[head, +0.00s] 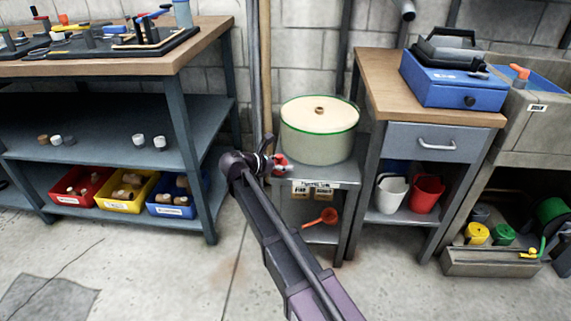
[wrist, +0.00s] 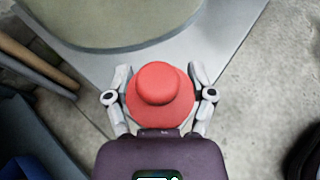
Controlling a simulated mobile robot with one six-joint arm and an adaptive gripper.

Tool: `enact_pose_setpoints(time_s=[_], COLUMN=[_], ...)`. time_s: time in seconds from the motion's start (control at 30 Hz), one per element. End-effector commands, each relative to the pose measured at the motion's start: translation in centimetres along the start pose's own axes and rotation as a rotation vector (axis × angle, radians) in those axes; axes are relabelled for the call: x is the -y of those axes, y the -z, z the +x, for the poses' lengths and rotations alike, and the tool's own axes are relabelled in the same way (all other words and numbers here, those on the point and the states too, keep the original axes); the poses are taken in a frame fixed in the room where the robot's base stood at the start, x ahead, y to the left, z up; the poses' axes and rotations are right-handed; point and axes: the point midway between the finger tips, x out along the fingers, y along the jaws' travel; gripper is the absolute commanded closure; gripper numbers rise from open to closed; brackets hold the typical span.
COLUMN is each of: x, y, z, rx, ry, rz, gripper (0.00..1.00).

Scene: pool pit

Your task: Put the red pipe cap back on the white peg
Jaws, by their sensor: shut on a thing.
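The red pipe cap (wrist: 158,82) is between the two fingers of my gripper (wrist: 160,98) in the wrist view, its round knob facing the camera. My gripper is shut on it. In the head view my gripper (head: 274,164) and the red cap (head: 281,159) are small, in front of the left front part of the grey metal stand (head: 335,175). The wrist view shows the cap over the stand's corner and the floor; its height above them is hard to tell. I cannot make out the white peg in either view.
A cream drum (head: 320,145) with a green rim stands on the metal stand, close to my gripper. A workbench (head: 120,58) is at left, with coloured bins below. A wood-topped cabinet (head: 380,75) with a blue case (head: 450,82) is at right.

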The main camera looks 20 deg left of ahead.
Motion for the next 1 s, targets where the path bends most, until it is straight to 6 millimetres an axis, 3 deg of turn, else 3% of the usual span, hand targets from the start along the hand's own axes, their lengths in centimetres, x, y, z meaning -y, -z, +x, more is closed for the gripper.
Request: enact_pose_setpoints(time_s=[0.77, 0.8, 0.83, 1.0], x=[0.01, 0.01, 0.01, 0.02], y=[1.07, 1.0, 0.98, 0.98], z=[0.49, 0.46, 0.46, 0.46], rx=[0.0, 0.0, 0.0, 0.0], ry=[0.0, 0.0, 0.001, 0.001], rz=[0.0, 0.0, 0.0, 0.0], gripper=[0.76, 0.21, 0.15, 0.15])
